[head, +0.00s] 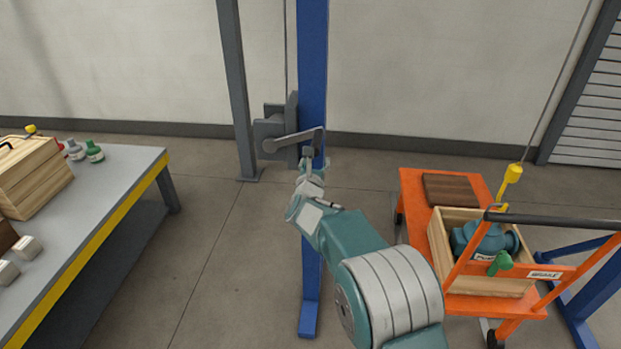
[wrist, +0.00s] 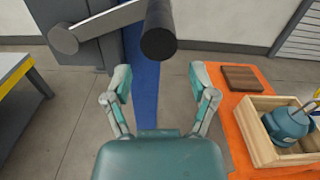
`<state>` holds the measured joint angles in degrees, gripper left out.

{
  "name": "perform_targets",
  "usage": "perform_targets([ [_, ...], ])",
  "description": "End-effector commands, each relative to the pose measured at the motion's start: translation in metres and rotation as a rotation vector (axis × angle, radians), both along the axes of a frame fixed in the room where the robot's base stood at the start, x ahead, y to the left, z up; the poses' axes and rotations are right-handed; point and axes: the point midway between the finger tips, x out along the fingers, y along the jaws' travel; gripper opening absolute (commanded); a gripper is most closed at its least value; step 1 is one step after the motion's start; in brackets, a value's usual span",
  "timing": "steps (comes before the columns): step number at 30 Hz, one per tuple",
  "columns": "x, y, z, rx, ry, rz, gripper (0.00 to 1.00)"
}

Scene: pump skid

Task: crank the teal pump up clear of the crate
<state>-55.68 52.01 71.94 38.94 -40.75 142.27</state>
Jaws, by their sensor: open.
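The winch (head: 275,128) is fixed to the blue post, with a grey crank arm (head: 290,140) reaching right from its hub. The wrist view shows the crank arm (wrist: 105,22) and its dark round grip (wrist: 158,32) nearly end-on. My gripper (wrist: 159,80) is open and empty, its fingers spread left and right just below the grip in that view. In the head view my gripper (head: 311,168) is close to the crank's end; contact cannot be told. The teal pump (head: 485,240) sits inside the wooden crate (head: 490,283), below a yellow hook (head: 511,175) on a cable.
The crate rides on an orange cart (head: 412,190) with a dark handlebar, beside a brown wooden board (head: 456,190). A workbench (head: 110,200) at left holds a wooden box (head: 32,180) and bottles. Floor between bench and post is clear.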

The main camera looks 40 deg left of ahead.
Motion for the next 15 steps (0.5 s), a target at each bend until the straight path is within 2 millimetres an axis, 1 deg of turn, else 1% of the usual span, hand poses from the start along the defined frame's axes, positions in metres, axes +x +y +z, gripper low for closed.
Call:
perform_targets([
  [1, -0.007, -0.003, 0.001, -0.001, 0.001, 0.001, 0.74],
  [9, -0.042, -0.026, 0.001, 0.001, 0.001, 0.002, 0.74],
  [12, -0.053, -0.031, 0.0, -0.001, 0.001, 0.002, 0.74],
  [15, -0.06, -0.034, -0.001, -0.001, 0.0, 0.001, 0.74],
])
